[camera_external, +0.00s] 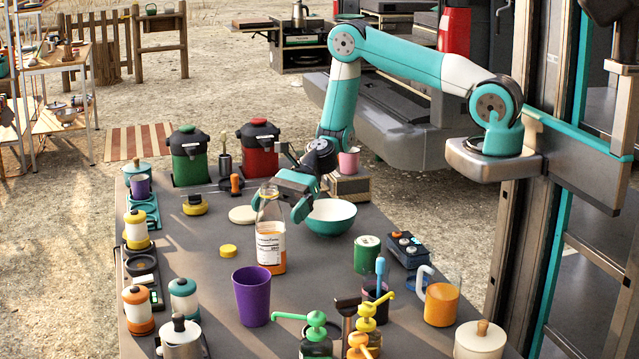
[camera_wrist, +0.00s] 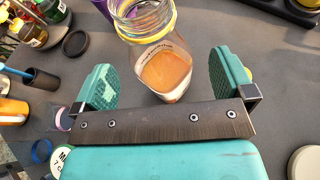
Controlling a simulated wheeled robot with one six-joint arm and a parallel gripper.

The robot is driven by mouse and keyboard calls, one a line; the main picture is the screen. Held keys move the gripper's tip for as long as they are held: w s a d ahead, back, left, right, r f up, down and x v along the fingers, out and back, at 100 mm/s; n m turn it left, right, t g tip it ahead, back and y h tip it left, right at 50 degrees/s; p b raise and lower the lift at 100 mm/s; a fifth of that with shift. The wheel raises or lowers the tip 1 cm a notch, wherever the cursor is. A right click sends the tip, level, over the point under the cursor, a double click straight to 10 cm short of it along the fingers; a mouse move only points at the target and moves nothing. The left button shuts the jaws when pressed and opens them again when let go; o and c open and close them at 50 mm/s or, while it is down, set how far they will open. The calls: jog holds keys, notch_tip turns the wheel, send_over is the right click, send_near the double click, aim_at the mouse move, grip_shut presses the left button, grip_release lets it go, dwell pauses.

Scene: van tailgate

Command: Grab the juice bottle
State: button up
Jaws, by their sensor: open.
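The juice bottle (camera_external: 271,238) is clear glass with a white label and orange juice in its lower part. It stands upright on the grey table. In the wrist view the bottle (camera_wrist: 160,50) shows a yellow rim at its mouth, and its juice-filled part lies between the two teal finger pads. My gripper (camera_external: 283,202) is at the upper part of the bottle, pointing down toward it. In the wrist view my gripper (camera_wrist: 165,80) is open, with a gap between the bottle and each pad. The far finger is partly hidden in the external view.
A teal bowl (camera_external: 331,217) stands close to the right of my gripper. A pale disc (camera_external: 243,214) lies behind left. Pump bottles crowd the front edge.

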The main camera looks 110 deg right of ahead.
aim_at(271, 222)
jog(key=shift+f, duration=0.9)
jog(key=shift+p+x, duration=0.4)
jog(key=shift+x, duration=1.1)
jog(key=c, duration=1.2)
jog(key=shift+o, duration=0.2)
jog(key=shift+r, duration=0.1)
jog(key=shift+r, duration=0.15)
